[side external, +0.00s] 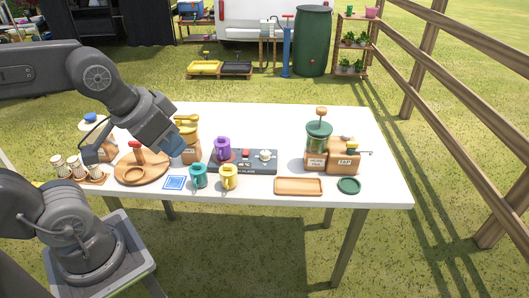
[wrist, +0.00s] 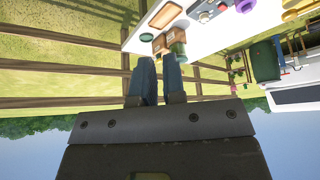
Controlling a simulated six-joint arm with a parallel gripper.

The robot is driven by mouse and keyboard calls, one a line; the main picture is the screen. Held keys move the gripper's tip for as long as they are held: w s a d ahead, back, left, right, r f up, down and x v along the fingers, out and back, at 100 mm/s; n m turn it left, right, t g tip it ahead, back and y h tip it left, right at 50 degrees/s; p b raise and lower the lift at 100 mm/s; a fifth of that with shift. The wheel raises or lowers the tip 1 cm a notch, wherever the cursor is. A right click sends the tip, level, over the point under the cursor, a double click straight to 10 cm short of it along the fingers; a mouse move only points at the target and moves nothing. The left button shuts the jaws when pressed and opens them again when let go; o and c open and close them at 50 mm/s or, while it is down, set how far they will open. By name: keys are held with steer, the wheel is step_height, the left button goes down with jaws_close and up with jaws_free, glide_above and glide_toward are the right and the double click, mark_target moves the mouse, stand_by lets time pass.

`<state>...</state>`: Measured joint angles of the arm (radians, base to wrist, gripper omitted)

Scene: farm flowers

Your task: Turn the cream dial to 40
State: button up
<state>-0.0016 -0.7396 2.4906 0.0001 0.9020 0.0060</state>
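The cream dial (side external: 265,155) is a small pale knob on the right part of a dark panel (side external: 247,169) near the middle of the white table. A purple mug (side external: 223,149) stands at the panel's left end. My gripper (side external: 168,143) is left of the panel and above the table, apart from the dial. In the wrist view, my gripper (wrist: 160,62) shows a narrow gap between its two blue-grey fingers, with nothing held. Part of the panel shows at the wrist view's top edge. The dial's setting is too small to read.
A teal mug (side external: 199,177) and a yellow mug (side external: 229,177) stand in front of the panel. A round wooden board (side external: 143,170) is at the left. A wooden tray (side external: 298,186), a green coaster (side external: 349,186) and a green-topped grinder (side external: 318,140) are at the right.

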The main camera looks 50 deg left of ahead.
steer(key=o, duration=0.6)
steer(key=w+a+r+m+g, duration=0.1)
steer(key=w+a+r, duration=0.1)
steer(key=w, duration=0.7)
steer(key=shift+w+r, duration=0.15)
steer(key=shift+r, duration=0.2)
steer(key=o, duration=0.3)
steer(key=w+a, duration=0.1)
steer(key=w, duration=0.2)
steer(key=w+a+f+m+g, duration=0.1)
steer(key=w, duration=0.2)
steer(key=w+m, duration=0.1)
steer(key=w, duration=0.2)
steer(key=shift+w+a+f+g, duration=0.15)
steer(key=shift+w+a+g, duration=0.05)
steer(key=shift+a+g, duration=0.2)
steer(key=shift+o, duration=0.2)
steer(key=m+g, duration=0.3)
glide_above(265, 152)
step_height(265, 152, down, 17)
step_height(265, 152, down, 13)
steer(key=shift+f, duration=0.2)
steer(key=c, duration=0.9)
